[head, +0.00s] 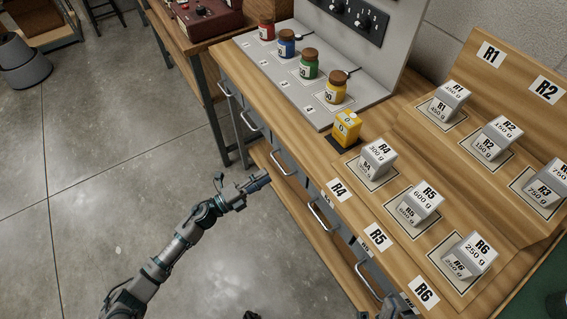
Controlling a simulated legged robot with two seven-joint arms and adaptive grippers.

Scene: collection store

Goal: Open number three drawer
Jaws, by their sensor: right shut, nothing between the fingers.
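A wooden bench has a row of drawers with metal bar handles along its front. One handle (283,163) sits mid-row, third from the far end; others are a far handle (226,88), a second handle (249,120), a nearer handle (321,215) and the nearest handle (368,280). I cannot read drawer numbers on the fronts. No drawer visibly stands out. My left gripper (262,181) is in front of the bench, just left of the third handle and apart from it; its finger gap is unclear. My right gripper (388,303) is shut, partly cut off at the bottom, beside the nearest handle.
Red, blue, green and yellow jars (336,90) stand on a grey panel (290,80). A yellow block (347,128) and several labelled grey weights (422,200) stand on the bench top. A lower shelf (300,222) juts out under the drawers.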

